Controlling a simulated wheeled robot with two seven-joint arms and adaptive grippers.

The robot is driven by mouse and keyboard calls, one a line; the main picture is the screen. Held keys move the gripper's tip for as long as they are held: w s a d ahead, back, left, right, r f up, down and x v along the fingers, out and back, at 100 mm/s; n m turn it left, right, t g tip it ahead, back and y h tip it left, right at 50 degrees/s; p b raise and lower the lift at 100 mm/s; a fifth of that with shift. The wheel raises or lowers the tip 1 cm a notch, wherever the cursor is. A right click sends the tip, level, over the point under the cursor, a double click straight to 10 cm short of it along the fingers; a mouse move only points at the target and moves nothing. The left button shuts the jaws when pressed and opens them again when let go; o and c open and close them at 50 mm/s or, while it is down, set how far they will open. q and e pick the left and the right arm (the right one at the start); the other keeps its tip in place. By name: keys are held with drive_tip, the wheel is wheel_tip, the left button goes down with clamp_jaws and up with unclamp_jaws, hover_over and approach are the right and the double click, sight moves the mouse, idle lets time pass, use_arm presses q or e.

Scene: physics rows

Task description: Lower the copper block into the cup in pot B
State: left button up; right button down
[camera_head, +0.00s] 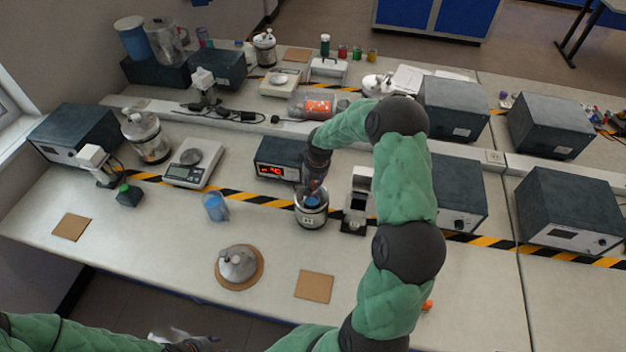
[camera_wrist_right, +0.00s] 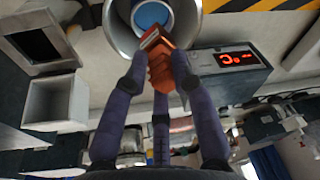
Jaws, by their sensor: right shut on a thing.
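My right gripper (camera_head: 314,187) points down over an open metal pot (camera_head: 311,218) in the head view. It is shut on the copper block (camera_wrist_right: 153,43), which shows orange-brown between the fingers in the wrist view. The pot (camera_wrist_right: 122,30) also shows there, with a round blue area (camera_wrist_right: 151,14) inside it, which may be the cup or its contents. The block overlaps the pot's near rim in that view; I cannot tell its height over the pot. No letter is readable on the pot. My left arm shows at the lower left edge; its fingers are unclear.
A box with a red display (camera_head: 278,158) stands behind the pot. A small stand (camera_head: 356,205) is close on the right. A blue cup (camera_head: 215,207), a scale (camera_head: 193,164) and a lidded pot (camera_head: 146,137) are left.

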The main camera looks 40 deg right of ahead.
sight(314, 184)
drive_tip(key=shift+f+b, duration=2.9)
drive_tip(key=shift+f, duration=0.6)
drive_tip(key=c, duration=1.3)
unclamp_jaws()
drive_tip(key=shift+r, duration=0.15)
drive_tip(key=shift+a+r+p, duration=0.1)
drive_tip(key=shift+r+p, duration=0.75)
drive_tip(key=shift+r, duration=1)
